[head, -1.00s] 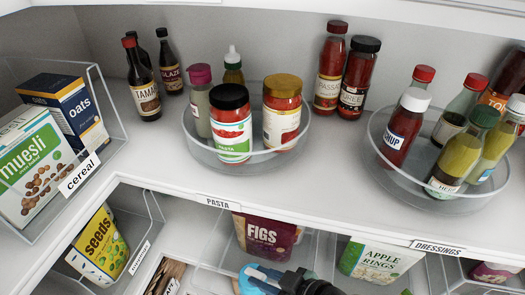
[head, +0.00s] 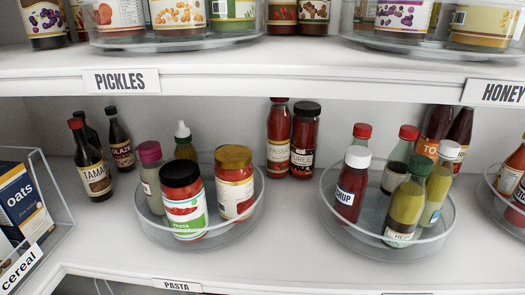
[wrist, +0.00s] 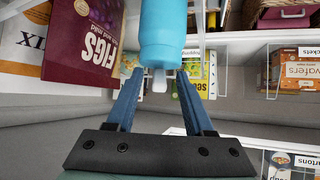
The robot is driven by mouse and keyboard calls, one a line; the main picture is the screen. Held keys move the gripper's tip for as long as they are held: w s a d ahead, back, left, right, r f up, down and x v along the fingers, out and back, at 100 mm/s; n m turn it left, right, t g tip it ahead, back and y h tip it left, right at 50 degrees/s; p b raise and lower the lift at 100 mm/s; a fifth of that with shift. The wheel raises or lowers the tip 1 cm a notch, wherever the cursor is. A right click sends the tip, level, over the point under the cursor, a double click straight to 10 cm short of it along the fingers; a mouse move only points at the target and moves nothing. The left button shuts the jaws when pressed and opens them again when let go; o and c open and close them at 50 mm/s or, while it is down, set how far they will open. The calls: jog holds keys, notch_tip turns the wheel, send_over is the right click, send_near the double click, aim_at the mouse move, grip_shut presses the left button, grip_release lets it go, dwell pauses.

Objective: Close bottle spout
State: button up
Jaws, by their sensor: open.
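A blue bottle (wrist: 163,28) shows at the top middle of the wrist view. A small whitish tip (wrist: 159,82), which looks like its spout, sticks out of the near end. Whether the spout is open or closed is too small to tell. My gripper (wrist: 159,74) is open, with one blue finger on each side of this tip. I cannot tell whether either finger touches it. Neither the blue bottle nor my gripper shows in the head view now.
A figs packet (wrist: 88,40) is left of the bottle and a seeds packet (wrist: 198,72) is behind it in the wrist view. A wafers box (wrist: 299,70) stands right. The head view shows turntables of jars (head: 140,222) and dressings (head: 335,215).

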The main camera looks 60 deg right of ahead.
jog(key=b+v, duration=0.2)
jog(key=v, duration=1.1)
